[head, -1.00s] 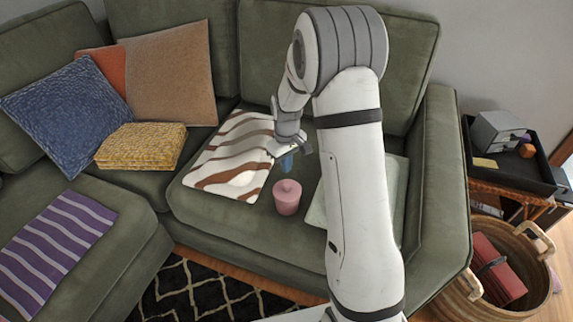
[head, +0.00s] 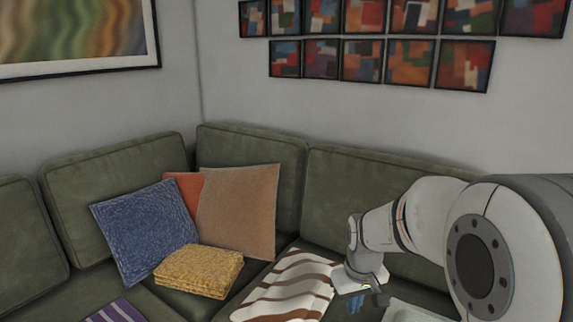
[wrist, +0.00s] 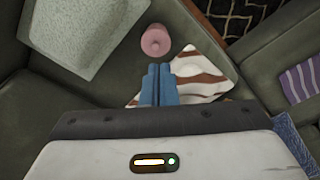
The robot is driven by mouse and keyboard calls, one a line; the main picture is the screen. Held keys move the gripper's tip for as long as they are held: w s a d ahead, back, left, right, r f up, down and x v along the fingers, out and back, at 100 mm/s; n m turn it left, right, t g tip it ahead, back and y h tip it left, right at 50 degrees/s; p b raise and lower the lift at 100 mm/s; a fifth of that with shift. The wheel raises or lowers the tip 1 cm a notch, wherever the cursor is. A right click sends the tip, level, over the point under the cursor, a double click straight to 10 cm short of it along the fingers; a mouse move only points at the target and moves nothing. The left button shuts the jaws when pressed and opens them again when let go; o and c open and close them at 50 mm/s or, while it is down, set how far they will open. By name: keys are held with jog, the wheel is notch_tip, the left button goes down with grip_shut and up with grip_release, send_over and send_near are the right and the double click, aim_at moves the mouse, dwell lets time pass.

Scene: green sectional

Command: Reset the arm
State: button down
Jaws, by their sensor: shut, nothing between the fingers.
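My gripper (head: 367,302) is at the lower right of the head view, in front of the green sofa (head: 250,153). In the wrist view its blue fingers (wrist: 158,84) are together with nothing between them. The jar is out of the head view. My arm covers part of the sofa's right side.
A folded yellow blanket (head: 199,270), a blue cushion (head: 146,230) and a tan cushion (head: 238,212) are further left.

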jog(key=s+r+m+t+p, duration=0.1)
jog(key=s+r+p, duration=0.5)
jog(key=s+r, duration=0.7)
jog(key=s+m, duration=0.1)
jog(key=s, duration=0.2)
jog(key=shift+r+m+p, duration=0.2)
jog(key=shift+m+p, duration=0.2)
